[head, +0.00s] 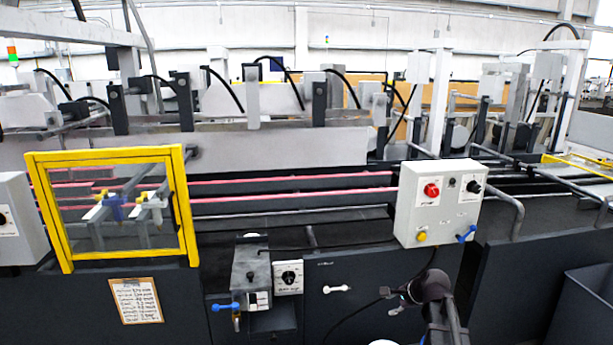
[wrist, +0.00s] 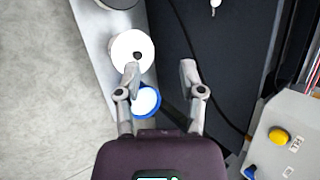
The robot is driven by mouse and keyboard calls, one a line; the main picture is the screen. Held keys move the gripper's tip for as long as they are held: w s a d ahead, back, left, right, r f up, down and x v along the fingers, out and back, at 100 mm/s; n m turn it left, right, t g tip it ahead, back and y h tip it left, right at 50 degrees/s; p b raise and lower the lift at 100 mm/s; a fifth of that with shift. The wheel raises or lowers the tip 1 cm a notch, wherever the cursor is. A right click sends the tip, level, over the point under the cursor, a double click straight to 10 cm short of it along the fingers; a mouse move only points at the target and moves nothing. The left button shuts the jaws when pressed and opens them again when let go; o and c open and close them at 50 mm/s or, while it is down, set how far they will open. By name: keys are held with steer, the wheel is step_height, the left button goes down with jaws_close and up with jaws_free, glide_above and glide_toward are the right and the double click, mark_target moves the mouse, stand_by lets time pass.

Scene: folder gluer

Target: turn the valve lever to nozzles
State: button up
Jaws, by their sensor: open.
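I cannot tell for sure which handle is the valve lever. A blue lever (head: 222,307) sticks out to the left from the grey unit (head: 250,272) on the machine's front. Another blue lever (head: 467,234) is at the lower right of the grey control box (head: 440,203), and its edge shows in the wrist view (wrist: 249,172). A white handle (head: 336,289) lies level on the dark front panel between them. My gripper (wrist: 159,69) is open and empty, its fingers spread. In the head view my gripper (head: 388,292) is low before the panel, touching none of these levers.
The control box has a red knob (head: 431,190) and a yellow button (head: 421,237). A selector dial (head: 290,278) sits beside the grey unit. In the wrist view, a white disc (wrist: 126,48) and a blue-rimmed round thing (wrist: 146,100) lie below my fingers. A yellow-framed guard (head: 180,210) stands left.

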steer(key=s+a+n+g+h+p, duration=0.2)
steer(key=s+a+n+g, duration=0.1)
steer(key=s+n, duration=0.5)
steer(key=s+a+n+g+h+p, duration=0.2)
steer(key=s+a+n, duration=0.3)
steer(key=s+n, duration=0.3)
steer(key=s, duration=0.4)
steer(key=shift+a+r+g+h, duration=0.3)
steer(key=shift+a+r+g, duration=0.05)
steer(key=shift+g, duration=0.05)
steer(key=shift+w, duration=0.1)
stand_by(0.6)
steer(key=shift+o, duration=0.2)
